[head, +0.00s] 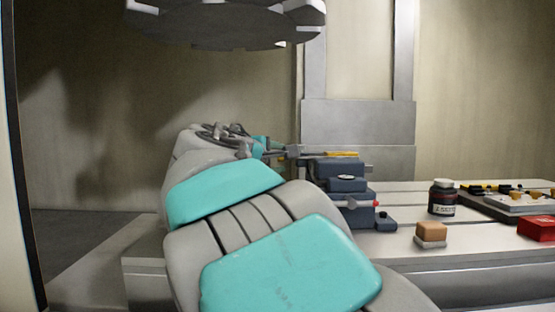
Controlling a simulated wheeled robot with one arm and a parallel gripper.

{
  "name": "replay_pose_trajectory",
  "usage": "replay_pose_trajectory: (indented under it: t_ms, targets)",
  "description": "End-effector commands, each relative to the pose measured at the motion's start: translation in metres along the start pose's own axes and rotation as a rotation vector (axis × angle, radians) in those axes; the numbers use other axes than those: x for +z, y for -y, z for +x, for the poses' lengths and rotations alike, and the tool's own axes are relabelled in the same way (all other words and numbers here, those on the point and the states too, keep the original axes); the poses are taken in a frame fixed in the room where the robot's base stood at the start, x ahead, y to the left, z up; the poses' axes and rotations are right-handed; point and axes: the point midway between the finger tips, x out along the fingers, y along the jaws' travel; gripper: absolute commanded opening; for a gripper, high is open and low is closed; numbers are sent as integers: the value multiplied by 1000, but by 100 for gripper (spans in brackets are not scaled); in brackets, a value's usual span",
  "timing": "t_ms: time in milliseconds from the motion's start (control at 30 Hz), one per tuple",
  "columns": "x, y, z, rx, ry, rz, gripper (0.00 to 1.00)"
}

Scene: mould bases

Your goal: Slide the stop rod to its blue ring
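A dark blue machine unit (345,188) stands on the pale bench, built of stacked blocks. A thin horizontal rod with a yellow length (342,154) lies along its top; it looks like the stop rod. I cannot make out a blue ring on it. My gripper (296,152) is at the left end of this rod, level with the top of the unit. It is small and partly hidden by my grey and teal arm. I cannot tell whether its fingers touch the rod or are closed.
A red knob (376,203) sticks out at the unit's right. A dark bottle (442,198), an orange-brown block (432,230), a red box (538,228) and a tray of parts (515,203) stand further right. Bare bench lies between them.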

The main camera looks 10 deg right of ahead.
Motion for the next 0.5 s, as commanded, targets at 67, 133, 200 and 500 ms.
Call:
replay_pose_trajectory:
  t_ms: [67, 133, 200, 500]
  targets:
    - [0, 0, 0, 0, 0, 0, 40]
    - [0, 0, 0, 0, 0, 0, 32]
    - [0, 0, 0, 0, 0, 0, 24]
    - [0, 0, 0, 0, 0, 0, 0]
